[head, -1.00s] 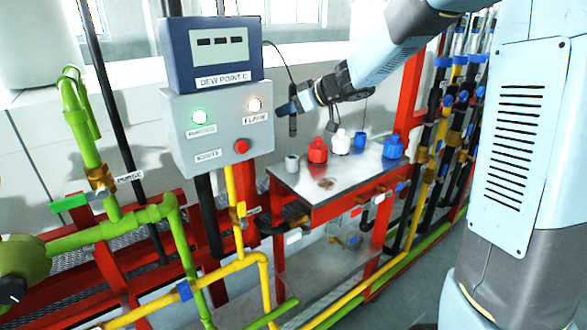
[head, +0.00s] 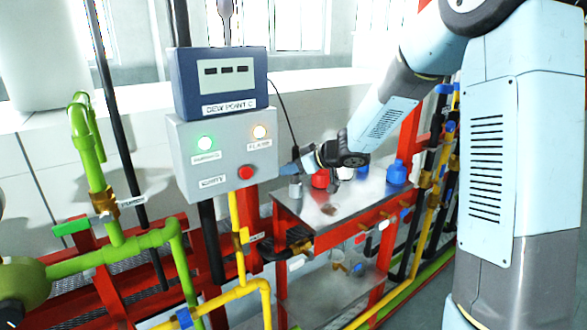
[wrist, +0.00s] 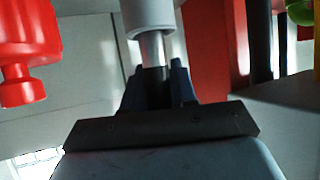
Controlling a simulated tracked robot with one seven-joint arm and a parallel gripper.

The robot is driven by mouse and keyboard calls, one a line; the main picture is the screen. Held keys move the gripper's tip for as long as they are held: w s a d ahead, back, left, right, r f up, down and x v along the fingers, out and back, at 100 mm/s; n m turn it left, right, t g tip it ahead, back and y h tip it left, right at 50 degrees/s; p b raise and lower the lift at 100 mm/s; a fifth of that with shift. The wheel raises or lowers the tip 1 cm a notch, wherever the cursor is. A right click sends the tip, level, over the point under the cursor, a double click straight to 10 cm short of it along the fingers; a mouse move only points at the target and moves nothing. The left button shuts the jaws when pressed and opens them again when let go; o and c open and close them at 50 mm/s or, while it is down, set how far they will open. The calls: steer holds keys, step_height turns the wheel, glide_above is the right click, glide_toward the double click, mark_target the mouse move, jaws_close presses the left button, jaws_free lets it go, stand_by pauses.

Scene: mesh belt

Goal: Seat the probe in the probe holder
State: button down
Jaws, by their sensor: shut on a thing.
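In the head view my gripper (head: 290,168) is over the left end of the bench, just above the small grey probe holder (head: 295,189). The wrist view is upside down. It shows my gripper (wrist: 157,75) shut on the dark body of the probe (wrist: 154,74). The probe's bright metal shaft (wrist: 152,47) runs from the jaws to the rim of the grey holder (wrist: 149,14), in line with it. The shaft's end is hidden at the rim, so I cannot tell how deep it sits. The probe is mostly hidden in the head view.
A red bottle (head: 320,179) stands close to the right of the holder, with a blue bottle (head: 397,173) further right on the metal bench (head: 350,205). The grey control box (head: 222,153) is close on the left. A black cable (head: 287,115) hangs above the gripper.

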steer(key=c, duration=0.9)
jaws_free()
steer(key=s+d+r+m+t+h, duration=0.2)
steer(key=s+d+r+t+h, duration=0.1)
steer(key=d+r, duration=0.5)
steer(key=s+d+r+m+t+h, duration=0.2)
steer(key=s+d+r+t+h, duration=0.15)
steer(key=d+r, duration=0.4)
steer(key=s+d+r+m+h, duration=0.1)
steer(key=s+d+m+h, duration=0.4)
steer(key=s+d, duration=0.25)
steer(key=s+f+m+g, duration=0.1)
steer(key=s+f+g, duration=0.1)
steer(key=s, duration=0.8)
steer(key=s+f+m+g+y, duration=0.1)
steer(key=s+f+g, duration=0.2)
steer(key=s, duration=0.8)
steer(key=shift+a+f+g, duration=0.3)
steer(key=shift+f+g, duration=0.05)
steer(key=shift+g, duration=0.9)
